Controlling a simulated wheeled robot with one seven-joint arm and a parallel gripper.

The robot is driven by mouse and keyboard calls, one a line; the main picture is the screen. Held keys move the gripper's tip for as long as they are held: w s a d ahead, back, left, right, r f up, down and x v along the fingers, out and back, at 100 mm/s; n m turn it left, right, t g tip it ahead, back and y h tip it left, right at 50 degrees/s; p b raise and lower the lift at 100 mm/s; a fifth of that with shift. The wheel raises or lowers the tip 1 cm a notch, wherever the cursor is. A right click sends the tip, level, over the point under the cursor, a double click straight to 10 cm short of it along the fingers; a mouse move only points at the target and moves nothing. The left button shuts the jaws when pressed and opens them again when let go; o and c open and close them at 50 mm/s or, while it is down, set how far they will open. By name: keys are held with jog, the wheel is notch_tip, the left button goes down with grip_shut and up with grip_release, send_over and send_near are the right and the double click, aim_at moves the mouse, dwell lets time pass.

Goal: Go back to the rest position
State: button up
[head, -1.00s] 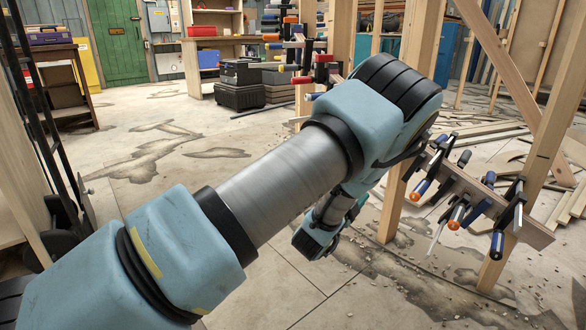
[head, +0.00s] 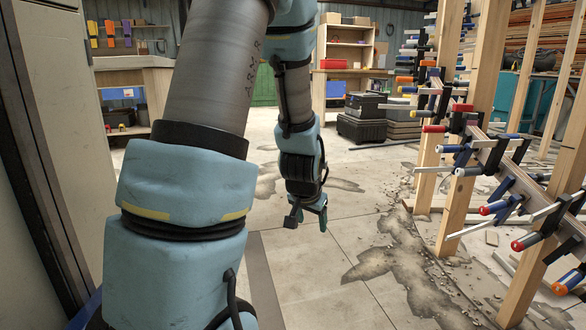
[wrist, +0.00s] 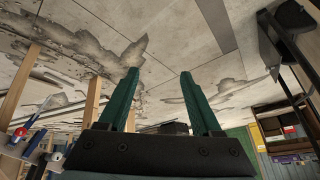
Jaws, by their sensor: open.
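My gripper (head: 312,214) hangs at the end of my folded arm, in the middle of the head view, above the bare concrete floor. In the wrist view its two green fingers (wrist: 158,95) stand wide apart with nothing between them. The curved wooden stringer (head: 490,150) runs along the right of the head view, fixed to upright posts and lined with several clamps. My gripper is apart from it, to its left.
Wooden posts (head: 452,205) stand at the right, with rubble and cracks on the floor (head: 330,270) beside them. A pale cabinet (head: 62,130) stands close at the left. Black cases (head: 362,117) and a shelf (head: 346,45) are at the back. The middle floor is open.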

jog(key=s+a+r+n+g+y+p, duration=0.1)
jog(key=s+a+r+n+g, duration=0.15)
jog(key=s+a, duration=0.4)
jog(key=s+a+r+n+g+p, duration=0.25)
jog(key=s+a+r, duration=0.2)
jog(key=s, duration=0.25)
notch_tip(320, 180, up, 36)
jog(key=p, duration=3.6)
jog(key=shift+w+a+t, duration=0.15)
jog(key=shift+t, duration=0.15)
